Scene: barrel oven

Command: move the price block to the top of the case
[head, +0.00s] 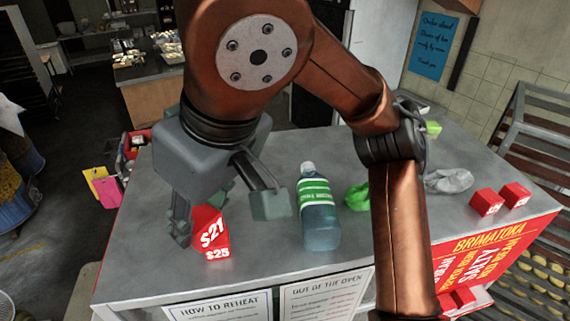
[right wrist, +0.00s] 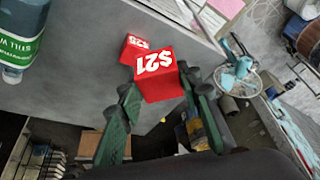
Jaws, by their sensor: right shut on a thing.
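My right gripper (head: 222,214) is shut on the block. In the right wrist view the block (right wrist: 157,80) sits between the dark green fingers (right wrist: 161,98), with "$21" showing. My left gripper is not in view.
A green-labelled bottle (head: 318,215) stands right of the block. A green crumpled thing (head: 358,196), a grey cloth (head: 449,181) and two red blocks (head: 487,203) lie farther right. Paper signs (head: 227,307) hang on the front. My right arm crosses above the top.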

